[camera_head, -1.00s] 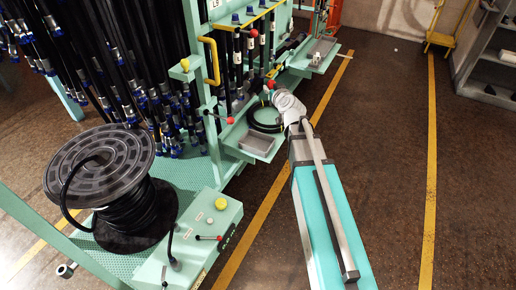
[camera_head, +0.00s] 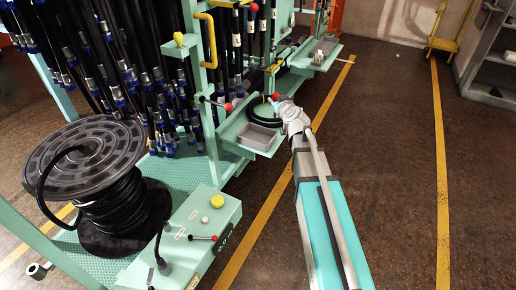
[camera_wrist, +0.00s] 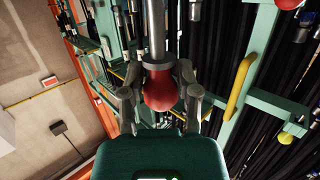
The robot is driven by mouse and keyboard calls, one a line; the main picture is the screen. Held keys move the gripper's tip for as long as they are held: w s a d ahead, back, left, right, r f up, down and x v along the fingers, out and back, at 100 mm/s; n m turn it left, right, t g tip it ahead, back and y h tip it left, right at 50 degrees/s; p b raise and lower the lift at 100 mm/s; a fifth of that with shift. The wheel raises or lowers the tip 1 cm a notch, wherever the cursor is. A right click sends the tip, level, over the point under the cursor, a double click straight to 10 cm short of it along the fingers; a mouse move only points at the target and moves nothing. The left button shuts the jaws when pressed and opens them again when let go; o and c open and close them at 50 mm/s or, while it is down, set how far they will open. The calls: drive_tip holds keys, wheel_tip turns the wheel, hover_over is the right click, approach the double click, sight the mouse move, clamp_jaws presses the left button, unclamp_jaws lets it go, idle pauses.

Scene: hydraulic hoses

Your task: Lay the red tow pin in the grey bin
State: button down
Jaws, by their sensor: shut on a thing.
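My gripper (camera_wrist: 160,98) is shut on the red tow pin (camera_wrist: 160,91), with its fingers on either side of the round red head. The pin's grey shaft (camera_wrist: 157,35) points away from the gripper, up the wrist view. In the head view the red head (camera_head: 276,96) shows small at the end of my arm; the fingers and shaft are too small to make out there. A grey bin (camera_head: 245,139) stands on the green shelf just nearer than my gripper. It looks empty. The pin is apart from it.
A black hose coil (camera_head: 259,117) lies on the same shelf behind the bin. A red-knobbed lever (camera_head: 227,107) stands left of it. A second grey tray (camera_head: 320,57) sits on a farther shelf. Hoses hang at the left, near the hose reel (camera_head: 85,160).

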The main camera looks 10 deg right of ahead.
wheel_tip(320, 180, down, 13)
drive_tip(key=w+d+b, duration=0.1)
drive_tip(key=b, duration=1)
drive_tip(key=shift+w+d+b, duration=0.4)
drive_tip(key=w+a+f+b, duration=0.4)
drive_tip(key=w+f+b, duration=0.5)
drive_tip(key=w, duration=0.3)
drive_tip(key=shift+w, duration=0.3)
drive_tip(key=shift+f, duration=0.1)
drive_tip(key=shift+w+f+b, duration=0.2)
drive_tip(key=shift+f+b, duration=0.75)
drive_tip(key=shift+b, duration=0.05)
drive_tip(key=shift+w+f+b, duration=0.2)
drive_tip(key=shift+f+b, duration=0.75)
drive_tip(key=shift+b, duration=0.05)
